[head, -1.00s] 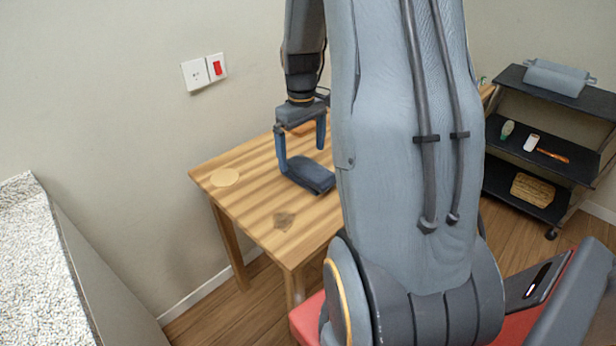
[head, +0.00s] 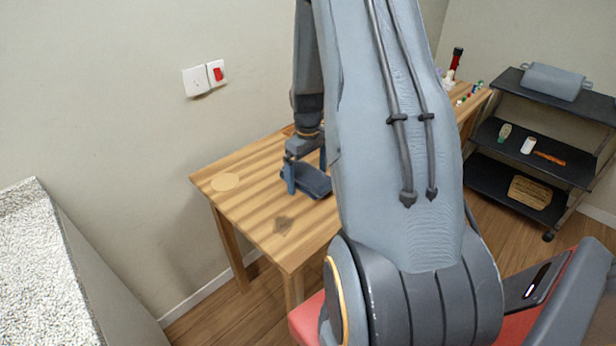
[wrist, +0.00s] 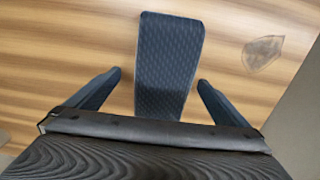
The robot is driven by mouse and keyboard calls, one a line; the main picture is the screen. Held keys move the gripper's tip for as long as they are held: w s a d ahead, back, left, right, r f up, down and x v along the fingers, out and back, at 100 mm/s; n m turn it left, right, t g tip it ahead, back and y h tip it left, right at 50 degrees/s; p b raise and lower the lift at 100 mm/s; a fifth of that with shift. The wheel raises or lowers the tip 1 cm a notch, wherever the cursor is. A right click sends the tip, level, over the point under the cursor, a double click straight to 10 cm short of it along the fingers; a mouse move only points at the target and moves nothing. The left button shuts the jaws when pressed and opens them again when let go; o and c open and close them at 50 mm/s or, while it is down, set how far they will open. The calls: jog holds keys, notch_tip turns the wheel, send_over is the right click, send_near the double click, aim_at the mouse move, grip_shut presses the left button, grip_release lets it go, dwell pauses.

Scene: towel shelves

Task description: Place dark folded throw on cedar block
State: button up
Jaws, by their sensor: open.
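The dark folded throw (head: 314,184) lies flat on the striped wooden table, a dark blue-grey strip. It also shows in the wrist view (wrist: 168,62), its long side running away from the camera. My gripper (head: 306,171) is open and low over the throw. In the wrist view, one finger of my gripper (wrist: 160,80) is on each side of the throw's near end, with a gap on both sides. A small reddish-brown piece (head: 289,130) shows at the table's back edge behind my gripper; it may be the cedar block, mostly hidden.
A speckled counter (head: 40,260) stands left.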

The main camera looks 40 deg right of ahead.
jog(key=c, duration=1.5)
